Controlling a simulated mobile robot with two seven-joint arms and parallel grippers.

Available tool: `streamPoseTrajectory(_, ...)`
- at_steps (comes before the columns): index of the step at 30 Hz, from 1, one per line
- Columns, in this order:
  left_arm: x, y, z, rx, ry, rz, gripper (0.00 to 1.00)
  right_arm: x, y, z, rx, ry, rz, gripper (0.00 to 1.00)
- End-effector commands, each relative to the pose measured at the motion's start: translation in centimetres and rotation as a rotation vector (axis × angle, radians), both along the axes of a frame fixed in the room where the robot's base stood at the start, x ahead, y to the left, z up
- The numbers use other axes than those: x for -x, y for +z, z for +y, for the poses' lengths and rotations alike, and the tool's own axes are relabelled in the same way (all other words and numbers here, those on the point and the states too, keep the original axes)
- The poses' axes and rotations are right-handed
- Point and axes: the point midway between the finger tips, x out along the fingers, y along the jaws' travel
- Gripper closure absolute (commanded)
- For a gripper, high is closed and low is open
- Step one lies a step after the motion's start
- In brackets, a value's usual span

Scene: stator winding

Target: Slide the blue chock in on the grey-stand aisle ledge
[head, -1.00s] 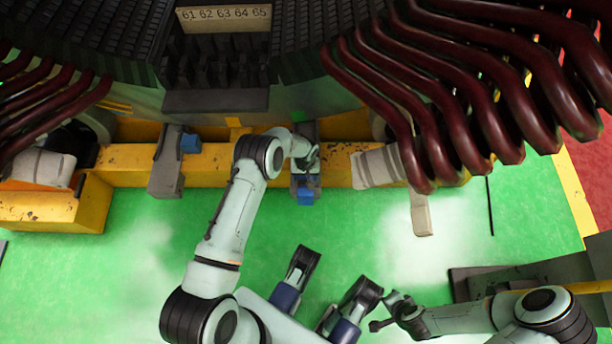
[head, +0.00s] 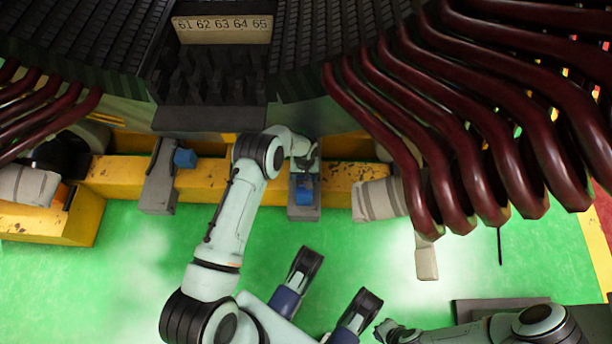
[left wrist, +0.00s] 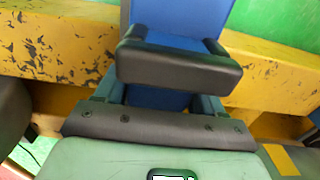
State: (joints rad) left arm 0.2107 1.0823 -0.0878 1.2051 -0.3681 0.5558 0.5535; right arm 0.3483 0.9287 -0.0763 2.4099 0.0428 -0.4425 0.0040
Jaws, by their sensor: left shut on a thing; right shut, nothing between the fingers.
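The blue chock (head: 304,192) is over the top of the right-hand grey stand (head: 304,214), in front of the yellow beam. Whether it rests on the stand or hangs just above it I cannot tell. My left gripper (head: 306,163) is shut on this chock and partly covers it. In the left wrist view, a dark finger pad (left wrist: 178,68) crosses the blue chock (left wrist: 157,98), with blue showing on both sides of it. My right gripper (head: 382,328) is shut and empty, low in the picture, away from the stands.
A second blue chock (head: 185,158) sits beside the left grey stand (head: 158,190) on the yellow beam (head: 115,172). Dark red curved coils (head: 470,160) hang at the right. A plate numbered 61 to 65 (head: 222,30) is above.

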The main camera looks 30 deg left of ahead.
Motion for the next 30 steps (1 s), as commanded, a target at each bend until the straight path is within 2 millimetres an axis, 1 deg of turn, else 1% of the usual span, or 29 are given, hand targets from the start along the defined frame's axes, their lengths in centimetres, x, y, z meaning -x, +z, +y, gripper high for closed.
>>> streamPoseTrajectory(4,-0.08,0.05,0.11,0.0,0.001,-0.002,0.68,0.26,-0.11,-0.04,-0.001,-0.002,0.008,1.0)
streamPoseTrajectory(16,-0.08,0.01,0.1,0.0,0.001,-0.002,0.68,0.23,-0.13,-0.01,-0.001,-0.001,0.008,1.0)
streamPoseTrajectory(30,-0.08,-0.68,0.07,0.0,0.001,-0.001,0.68,0.08,-0.63,-0.01,-0.001,0.0,0.006,1.0)
